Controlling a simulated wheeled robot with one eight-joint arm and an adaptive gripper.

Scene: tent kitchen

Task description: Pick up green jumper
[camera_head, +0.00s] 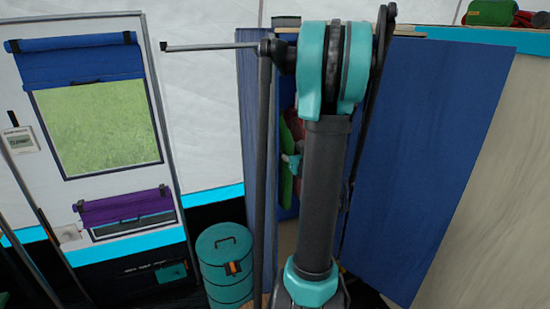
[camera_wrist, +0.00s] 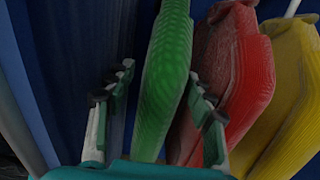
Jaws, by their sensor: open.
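The green jumper (camera_wrist: 163,75) hangs upright in the wrist view, as a narrow ribbed green shape. My gripper (camera_wrist: 160,78) is open, with one finger to the left of the green jumper and the other to its right, between it and the red jumper. The jumper appears between the fingers; I cannot tell whether either touches it. In the head view the green jumper (camera_head: 286,192) is a thin sliver left of my arm, mostly hidden by it.
A red jumper (camera_wrist: 235,80) hangs close right of the green one, with a yellow garment (camera_wrist: 290,90) beyond. Blue panels (camera_head: 425,150) flank the hanging space in the head view. A teal round container (camera_head: 226,270) stands on the floor at left.

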